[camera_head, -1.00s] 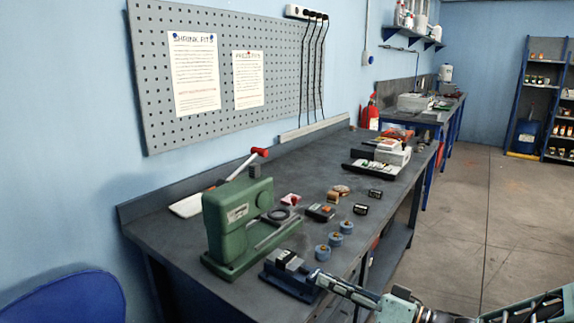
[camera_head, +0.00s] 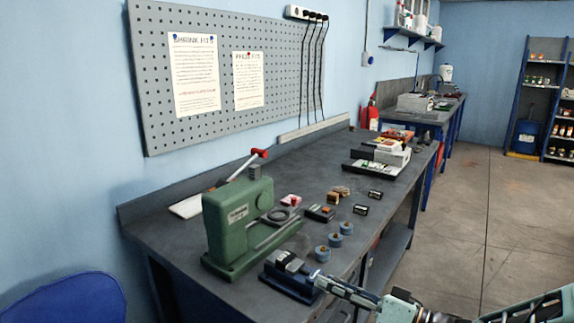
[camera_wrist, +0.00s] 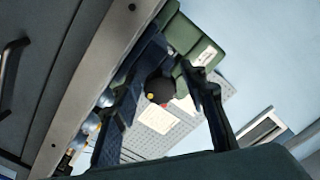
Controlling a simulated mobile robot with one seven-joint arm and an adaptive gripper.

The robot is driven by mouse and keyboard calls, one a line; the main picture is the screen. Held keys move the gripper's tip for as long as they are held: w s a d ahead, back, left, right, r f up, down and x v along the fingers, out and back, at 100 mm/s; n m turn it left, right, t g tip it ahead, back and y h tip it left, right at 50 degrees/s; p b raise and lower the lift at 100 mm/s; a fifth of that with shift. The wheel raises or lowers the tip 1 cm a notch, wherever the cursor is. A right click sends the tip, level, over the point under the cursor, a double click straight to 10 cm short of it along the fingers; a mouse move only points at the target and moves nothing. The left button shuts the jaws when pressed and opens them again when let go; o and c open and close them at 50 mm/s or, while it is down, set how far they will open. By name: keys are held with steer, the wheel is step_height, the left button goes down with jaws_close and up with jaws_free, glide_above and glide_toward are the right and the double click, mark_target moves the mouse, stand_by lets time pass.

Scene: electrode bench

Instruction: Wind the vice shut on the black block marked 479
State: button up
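The small dark blue vice (camera_head: 290,279) stands at the near edge of the bench. My gripper (camera_head: 321,279) is at the vice's right end, over the bench edge. In the wrist view, my two dark fingers (camera_wrist: 165,95) stand apart on either side of a round black knob (camera_wrist: 160,90) with red and yellow dots, at the vice's near end. I cannot tell whether they press on it.
A green press (camera_head: 238,225) with a red-tipped lever stands just behind the vice. Several blue round pieces (camera_head: 334,241) lie to its right, with small blocks (camera_head: 320,213) beyond. Trays (camera_head: 380,164) lie farther along the bench. The floor (camera_head: 450,220) at right is clear.

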steer(key=p+v, duration=0.3)
steer(key=v, duration=0.4)
stand_by(0.6)
